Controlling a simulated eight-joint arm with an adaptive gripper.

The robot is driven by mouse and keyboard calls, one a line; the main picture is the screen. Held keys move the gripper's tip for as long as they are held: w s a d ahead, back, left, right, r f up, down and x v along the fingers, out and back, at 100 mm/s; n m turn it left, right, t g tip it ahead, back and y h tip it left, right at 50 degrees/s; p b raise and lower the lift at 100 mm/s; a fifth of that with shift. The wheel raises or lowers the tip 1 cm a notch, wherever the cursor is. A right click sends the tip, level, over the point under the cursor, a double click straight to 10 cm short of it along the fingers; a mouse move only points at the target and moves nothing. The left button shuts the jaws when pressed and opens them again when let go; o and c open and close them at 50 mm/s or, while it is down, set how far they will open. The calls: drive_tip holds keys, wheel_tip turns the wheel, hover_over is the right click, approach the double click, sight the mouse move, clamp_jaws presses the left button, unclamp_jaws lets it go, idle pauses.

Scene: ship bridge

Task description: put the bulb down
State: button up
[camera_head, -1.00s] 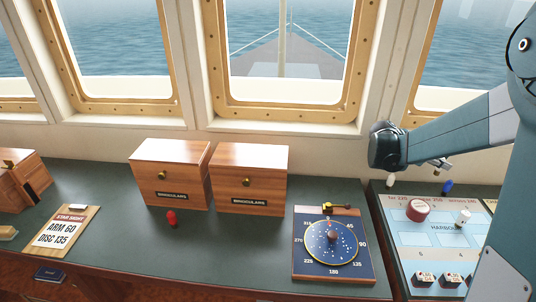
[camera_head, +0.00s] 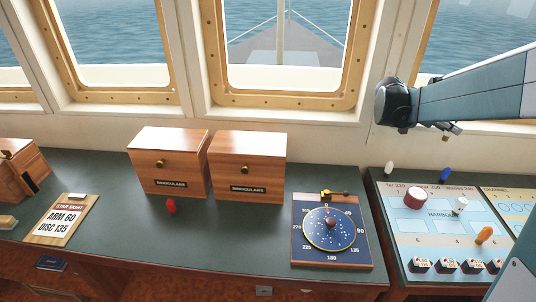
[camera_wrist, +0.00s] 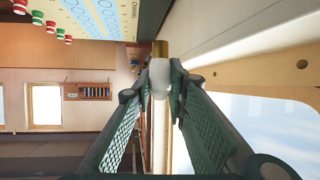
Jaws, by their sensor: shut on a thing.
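A pale bulb (camera_wrist: 161,78) with a brass-coloured cap shows between the fingertips of my gripper (camera_wrist: 163,92) in the wrist view. The two mesh-padded fingers are closed on its sides, and it is held up in the air. In the head view my wrist is above the right-hand console, near the window wall. The fingertips and the bulb are mostly hidden there, with only a small brass-coloured bit below the arm.
On the right chart panel (camera_head: 428,222) stand a red drum (camera_head: 415,196), a small white piece (camera_head: 459,205) and an orange piece (camera_head: 484,235). White (camera_head: 388,168) and blue (camera_head: 444,174) pieces stand behind it. A red piece (camera_head: 171,206) stands before two binocular boxes (camera_head: 248,165).

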drive_tip(key=shift+a+r, duration=0.55)
drive_tip(key=shift+r, duration=0.25)
drive_tip(key=s+a+r+n+t+y+p, duration=0.1)
drive_tip(key=s+a+n+t+y, duration=0.15)
drive_tip(key=a, duration=1.55)
drive_tip(key=s+a+r+n+t+y+p, duration=0.1)
drive_tip(key=s+a+n+t, duration=0.3)
drive_tip(key=a, duration=1.5)
drive_tip(key=s+a+f+n+t+y+p, duration=0.2)
drive_tip(key=s+a+n+t+y, duration=0.35)
drive_tip(key=s+a, duration=2.15)
wheel_tip(320, 180, down, 11)
drive_tip(key=n+g+y, duration=0.1)
drive_tip(key=shift+s+n+g, duration=0.25)
drive_tip(key=shift+n+g, duration=0.05)
drive_tip(key=shift+g, duration=0.1)
drive_tip(key=shift+f, duration=0.1)
drive_tip(key=shift+b, duration=0.3)
